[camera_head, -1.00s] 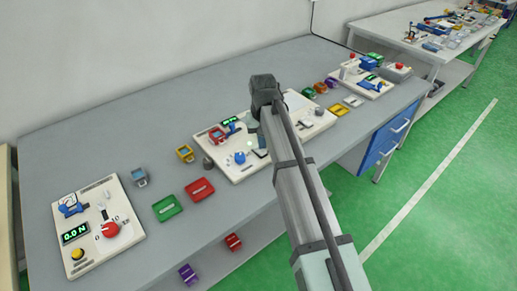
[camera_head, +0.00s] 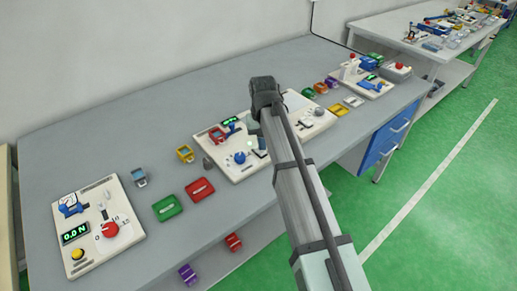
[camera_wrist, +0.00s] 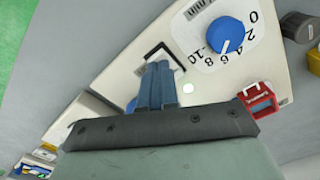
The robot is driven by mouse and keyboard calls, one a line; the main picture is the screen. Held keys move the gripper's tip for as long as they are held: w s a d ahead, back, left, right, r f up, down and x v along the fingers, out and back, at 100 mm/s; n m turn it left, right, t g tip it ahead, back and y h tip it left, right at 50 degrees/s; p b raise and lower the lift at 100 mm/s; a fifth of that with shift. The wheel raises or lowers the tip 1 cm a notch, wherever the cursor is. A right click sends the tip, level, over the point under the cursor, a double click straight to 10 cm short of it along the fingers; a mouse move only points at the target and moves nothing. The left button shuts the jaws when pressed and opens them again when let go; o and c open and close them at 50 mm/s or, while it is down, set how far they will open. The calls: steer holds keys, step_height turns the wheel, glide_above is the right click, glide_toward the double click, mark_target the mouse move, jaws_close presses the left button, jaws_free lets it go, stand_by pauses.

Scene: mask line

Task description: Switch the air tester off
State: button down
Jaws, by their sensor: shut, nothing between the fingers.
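The air tester appears to be the white panel (camera_head: 242,172) in the middle of the bench, under my gripper. Its blue dial (camera_wrist: 225,35) has a white pointer and a scale from 0 to 10; the pointer looks to be near 4 to 6. The dial also shows in the head view (camera_head: 240,158). My gripper's blue fingers (camera_wrist: 157,84) are shut and empty over the panel, beside a black angular outline (camera_wrist: 158,50). A pale round lamp (camera_wrist: 188,88) is right of the fingertips. A blue part (camera_wrist: 132,105) is partly hidden behind them. I cannot tell whether the fingers touch the panel.
A red holder (camera_wrist: 258,98) stands on the panel, with a green display (camera_head: 229,121) near it. Green (camera_head: 167,208) and red (camera_head: 200,189) trays lie to the left. A force panel (camera_head: 98,225) with a red dial stands far left. Other stations are at the right.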

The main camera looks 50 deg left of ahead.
steer(key=shift+f, duration=0.65)
stand_by(0.5)
steer(key=shift+r, duration=3.5)
